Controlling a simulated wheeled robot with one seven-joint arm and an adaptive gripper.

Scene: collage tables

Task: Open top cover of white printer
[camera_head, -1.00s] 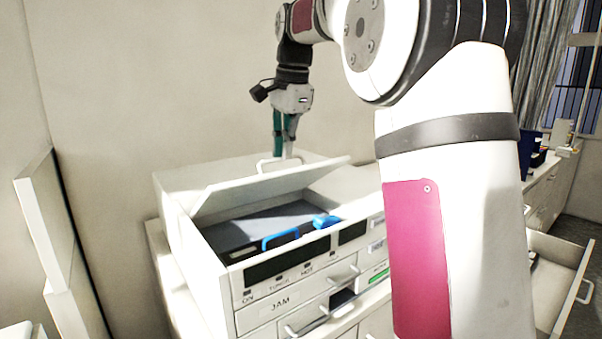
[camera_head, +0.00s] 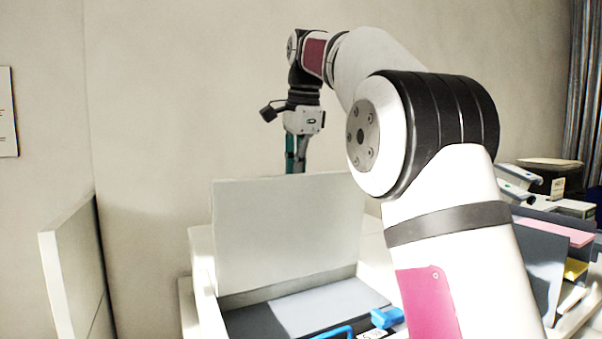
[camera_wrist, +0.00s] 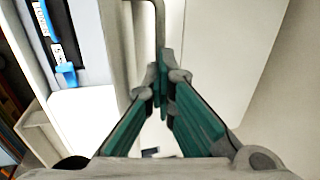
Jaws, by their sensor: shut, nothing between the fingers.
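The white printer (camera_head: 205,280) stands below my arm, with its top cover (camera_head: 285,230) raised to nearly upright. Its dark interior and blue parts (camera_head: 335,333) show in front of the cover. My gripper (camera_head: 295,165) is behind the cover's upper edge, which hides its fingertips in the head view. In the wrist view my gripper (camera_wrist: 162,80) is shut with its teal fingers together and empty. The cover's grey handle (camera_wrist: 158,22) is beside the fingertips; I cannot tell if they touch. Blue parts inside the printer also show at the left there (camera_wrist: 66,75).
A pale upright panel (camera_head: 75,270) stands to the left of the printer. The wall (camera_head: 200,90) is close behind my gripper. Several items, including a dark box (camera_head: 550,178) and a pink sheet (camera_head: 560,230), lie at the right.

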